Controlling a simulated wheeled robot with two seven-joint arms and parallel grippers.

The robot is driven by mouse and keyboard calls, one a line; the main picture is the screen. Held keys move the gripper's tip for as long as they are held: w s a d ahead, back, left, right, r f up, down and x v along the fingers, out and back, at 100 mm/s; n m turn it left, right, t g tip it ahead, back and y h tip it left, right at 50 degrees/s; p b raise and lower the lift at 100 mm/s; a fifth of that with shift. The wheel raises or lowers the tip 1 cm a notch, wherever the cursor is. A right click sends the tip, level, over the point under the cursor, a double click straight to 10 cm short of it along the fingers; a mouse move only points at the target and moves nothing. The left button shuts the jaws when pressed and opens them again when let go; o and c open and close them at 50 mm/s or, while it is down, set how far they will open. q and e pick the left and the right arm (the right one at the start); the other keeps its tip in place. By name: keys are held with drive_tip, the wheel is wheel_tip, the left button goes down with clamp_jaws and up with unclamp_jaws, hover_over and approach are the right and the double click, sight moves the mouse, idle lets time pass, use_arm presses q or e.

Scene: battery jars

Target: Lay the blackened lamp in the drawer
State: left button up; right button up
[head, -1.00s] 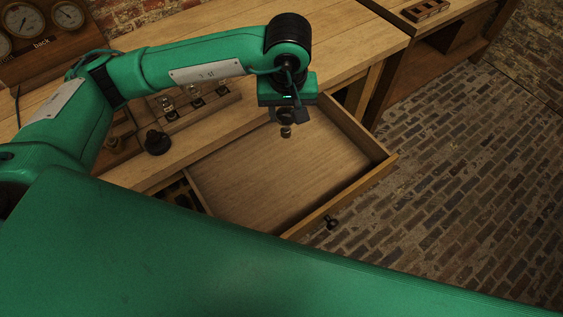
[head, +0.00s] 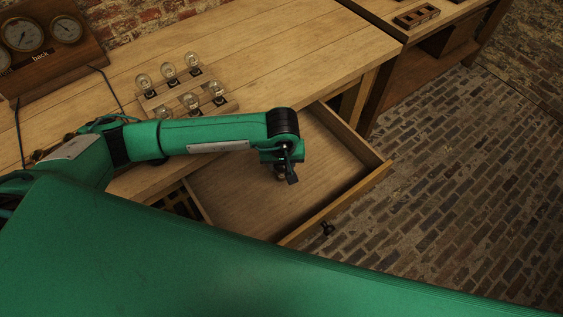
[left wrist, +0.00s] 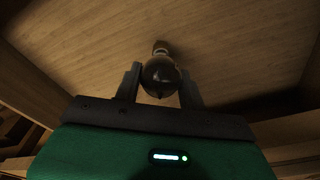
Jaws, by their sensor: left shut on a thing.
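The blackened lamp (left wrist: 160,74) is a dark glass bulb with a lighter base end, held between the two fingers of my left gripper (left wrist: 160,88) in the left wrist view. My left gripper is shut on it. In the head view my left gripper (head: 282,175) is low over the open drawer (head: 245,198), and only a small part of the lamp shows beneath it. The drawer's wooden floor looks bare around it. I cannot tell whether the lamp touches the floor. My right gripper is not in view.
Several clear lamps (head: 191,59) stand in wooden racks on the bench (head: 290,45), behind my left arm. A gauge board (head: 48,48) is at the back left. The drawer's raised front wall (head: 345,203) carries a dark knob (head: 327,228). Brick floor lies to the right.

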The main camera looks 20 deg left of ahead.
use_arm(q)
drive_tip(key=shift+f, duration=0.25)
